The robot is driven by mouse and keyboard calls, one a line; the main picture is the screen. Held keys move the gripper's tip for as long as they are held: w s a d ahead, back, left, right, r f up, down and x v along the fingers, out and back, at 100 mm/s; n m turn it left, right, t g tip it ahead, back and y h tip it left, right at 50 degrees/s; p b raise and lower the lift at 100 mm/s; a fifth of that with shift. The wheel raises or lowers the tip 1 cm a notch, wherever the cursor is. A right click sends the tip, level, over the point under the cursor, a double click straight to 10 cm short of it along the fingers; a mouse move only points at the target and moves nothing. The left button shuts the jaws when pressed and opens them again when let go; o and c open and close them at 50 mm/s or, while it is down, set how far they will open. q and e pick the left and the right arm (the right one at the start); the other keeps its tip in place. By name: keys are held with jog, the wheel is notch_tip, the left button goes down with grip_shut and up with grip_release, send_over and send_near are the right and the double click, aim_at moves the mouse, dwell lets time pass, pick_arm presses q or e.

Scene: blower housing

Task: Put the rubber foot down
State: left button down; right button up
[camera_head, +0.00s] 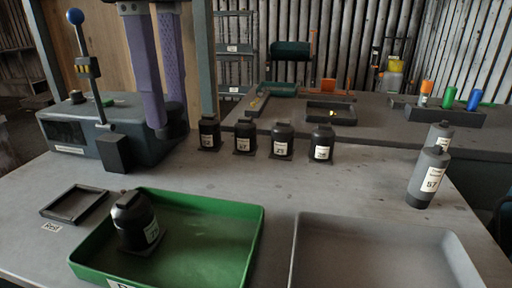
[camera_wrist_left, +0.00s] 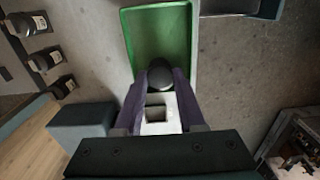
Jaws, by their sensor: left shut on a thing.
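My left gripper (camera_head: 168,126) hangs in from the top left of the head view, its two long purple fingers pointing down in front of the press. In the wrist view the fingers (camera_wrist_left: 163,80) close around a dark rounded piece, which I take for the rubber foot (camera_wrist_left: 160,72). The gripper is held above the table, apart from the green tray (camera_head: 240,240). My right gripper is not in view.
A black housing (camera_head: 135,222) stands in the green tray's left part. An empty dark frame (camera_head: 75,205) lies left of it, a grey tray (camera_head: 375,225) right. The press base (camera_head: 70,125) and several black bottles (camera_head: 282,141) stand behind. Grey cylinders (camera_head: 428,178) stand at right.

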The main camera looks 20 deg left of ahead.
pick_arm(q)
jog(key=shift+w+a+r, duration=0.1)
jog(key=shift+a+r, duration=0.1)
jog(key=shift+r, duration=0.05)
notch_tip(320, 180, down, 15)
jog(key=shift+d+f, duration=0.15)
jog(key=shift+f, duration=2.35)
jog(key=shift+f+b, duration=0.2)
jog(key=shift+b, duration=0.2)
jog(key=c, duration=0.5)
grip_release()
jog(key=shift+r, duration=0.1)
notch_tip(320, 180, up, 12)
jog(key=shift+r, duration=0.15)
